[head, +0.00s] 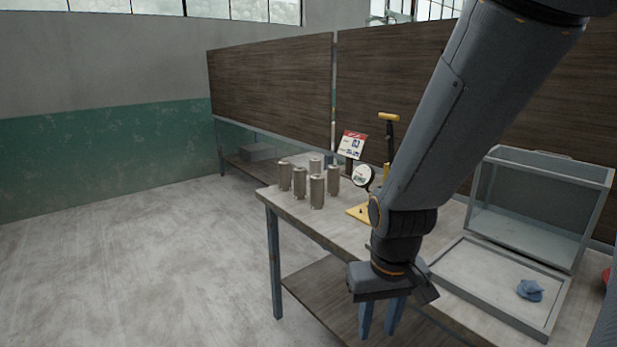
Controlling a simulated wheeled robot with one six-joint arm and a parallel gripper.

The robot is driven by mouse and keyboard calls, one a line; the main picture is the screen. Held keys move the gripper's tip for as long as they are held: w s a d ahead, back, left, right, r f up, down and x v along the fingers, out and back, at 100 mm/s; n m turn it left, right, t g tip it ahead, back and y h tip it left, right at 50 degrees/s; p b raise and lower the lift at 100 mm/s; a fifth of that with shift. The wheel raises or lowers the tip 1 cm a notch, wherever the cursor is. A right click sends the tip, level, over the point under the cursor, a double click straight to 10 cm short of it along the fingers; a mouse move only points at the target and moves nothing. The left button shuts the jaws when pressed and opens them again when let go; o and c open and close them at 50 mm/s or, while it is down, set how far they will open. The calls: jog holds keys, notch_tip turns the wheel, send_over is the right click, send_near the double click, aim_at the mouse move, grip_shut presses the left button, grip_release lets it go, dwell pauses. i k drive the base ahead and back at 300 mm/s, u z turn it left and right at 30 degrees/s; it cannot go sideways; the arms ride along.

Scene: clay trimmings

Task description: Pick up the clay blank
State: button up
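A small blue lump (530,290) with an uneven shape lies in a shallow, pale-rimmed tray (497,312) at the right of the table. Several upright brownish-grey cylinders (317,191) stand in a group at the table's left end. I cannot tell for sure which of these is the clay blank. My gripper (379,328) points down at the table's front edge, left of the tray and apart from the lump. Its two fingers are spread with a gap between them, and nothing shows in the gap. My arm hides the middle of the table.
A clear-walled box (530,205) stands behind the tray. A yellow-handled tool (388,118) on a yellow base, a round dial (363,175) and a sign card (352,144) stand by the cylinders. A brown panel (270,92) rises behind. The floor (130,275) at left is clear.

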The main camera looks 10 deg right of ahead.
aim_at(315, 163)
jog(key=u, duration=0.7)
jog(key=i, duration=1.15)
jog(key=u, duration=0.6)
jog(key=i, duration=1.35)
jog(key=z, duration=1.2)
jog(key=i, duration=0.95)
jog(key=z, duration=0.85)
